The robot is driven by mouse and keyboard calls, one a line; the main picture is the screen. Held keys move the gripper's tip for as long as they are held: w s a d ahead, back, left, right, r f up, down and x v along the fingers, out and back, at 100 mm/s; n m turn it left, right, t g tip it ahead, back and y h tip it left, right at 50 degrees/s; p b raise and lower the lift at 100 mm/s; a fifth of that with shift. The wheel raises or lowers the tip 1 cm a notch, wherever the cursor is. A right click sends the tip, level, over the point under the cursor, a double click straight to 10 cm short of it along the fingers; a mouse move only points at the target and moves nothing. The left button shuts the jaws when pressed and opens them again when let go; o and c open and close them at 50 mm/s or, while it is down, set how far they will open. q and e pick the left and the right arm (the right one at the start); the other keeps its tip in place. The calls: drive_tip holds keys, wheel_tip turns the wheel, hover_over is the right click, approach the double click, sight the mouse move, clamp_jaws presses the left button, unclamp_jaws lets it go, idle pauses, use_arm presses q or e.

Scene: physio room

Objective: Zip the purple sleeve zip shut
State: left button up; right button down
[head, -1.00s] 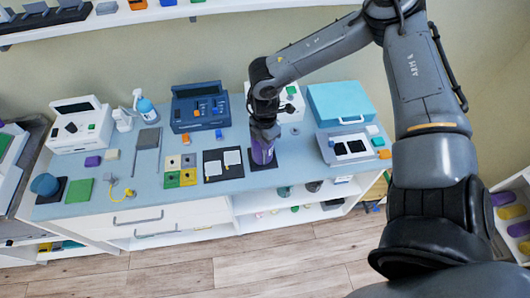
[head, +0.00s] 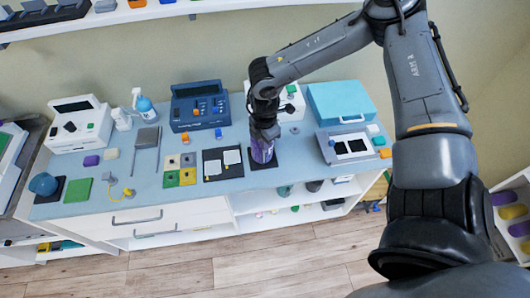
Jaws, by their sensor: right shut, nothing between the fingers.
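The purple sleeve (head: 262,152) stands upright on a dark mat (head: 270,165) on the blue-grey counter, in the middle of the head view. My right gripper (head: 265,136) points down at the upper part of the sleeve. It is shut with nothing between its fingers. Whether the fingertips touch the sleeve, I cannot tell. The sleeve's zip and slider are too small to make out, and the gripper covers part of the sleeve's top. My left gripper is not in view.
A black board with white cards (head: 222,163) lies left of the sleeve, and coloured tiles (head: 180,170) lie beyond it. A blue device (head: 200,105) stands behind. A grey tray (head: 349,146) and teal case (head: 340,103) are on the right. The counter's front edge is close to the mat.

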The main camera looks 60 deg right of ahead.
drive_tip(key=s+a+r, duration=0.1)
drive_tip(key=s+a+r+p, duration=0.1)
drive_tip(key=a, duration=0.1)
drive_tip(key=shift+s+a, duration=0.3)
drive_tip(key=shift+s, duration=0.1)
idle(0.5)
drive_tip(key=shift+w, duration=0.1)
